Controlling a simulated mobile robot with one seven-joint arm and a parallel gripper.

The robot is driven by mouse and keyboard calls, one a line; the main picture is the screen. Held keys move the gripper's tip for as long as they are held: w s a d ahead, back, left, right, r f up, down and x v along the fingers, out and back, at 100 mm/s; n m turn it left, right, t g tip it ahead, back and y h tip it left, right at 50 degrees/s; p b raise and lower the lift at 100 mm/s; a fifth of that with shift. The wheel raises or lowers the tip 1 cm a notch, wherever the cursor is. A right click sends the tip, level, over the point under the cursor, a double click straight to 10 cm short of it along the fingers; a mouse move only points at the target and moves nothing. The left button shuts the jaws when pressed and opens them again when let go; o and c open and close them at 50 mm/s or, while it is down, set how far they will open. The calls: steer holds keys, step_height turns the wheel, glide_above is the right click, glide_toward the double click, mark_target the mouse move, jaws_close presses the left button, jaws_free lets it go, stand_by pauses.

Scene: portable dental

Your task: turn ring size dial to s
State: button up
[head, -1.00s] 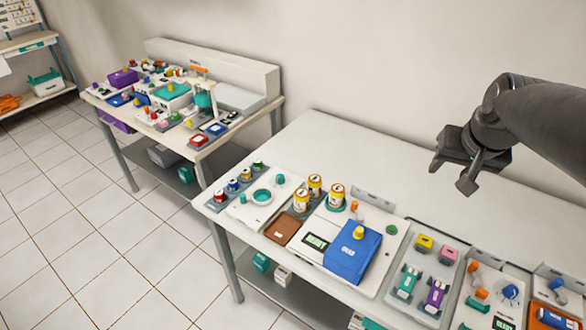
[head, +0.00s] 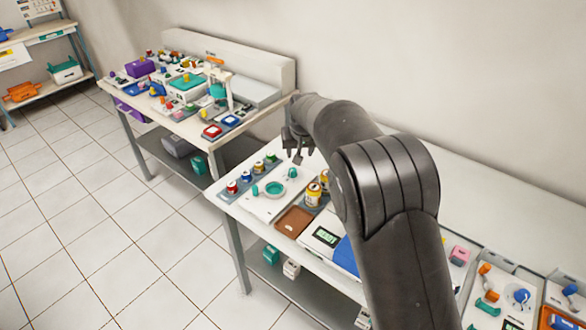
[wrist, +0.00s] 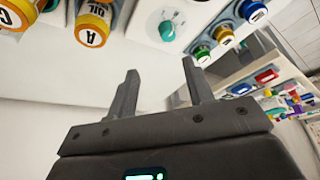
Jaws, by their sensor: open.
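A teal dial knob (wrist: 167,31) on a round white face shows ahead of my fingers in the wrist view. In the head view a small teal knob (head: 292,173), probably the same dial, stands on the white panel beside the teal ring (head: 274,188). The size marks are too small to read, so I cannot tell its setting. My gripper (head: 295,151) is open and empty, above the table's far left part, just above and behind the knob. In the wrist view my gripper (wrist: 161,70) has its fingers apart, with the dial beyond them and not touched.
Several small jars (head: 246,177) stand in a grey rack left of the panel. Cans (head: 314,194) stand at its right, partly hidden by my arm. A brown tray (head: 294,221) lies in front. A second crowded table (head: 118,92) stands beyond a gap at left.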

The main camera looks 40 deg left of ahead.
mark_target(293, 169)
steer(key=x, duration=0.8)
steer(key=s+a+x, duration=0.1)
steer(key=x, duration=0.3)
steer(key=shift+s, duration=0.1)
steer(key=c, duration=1)
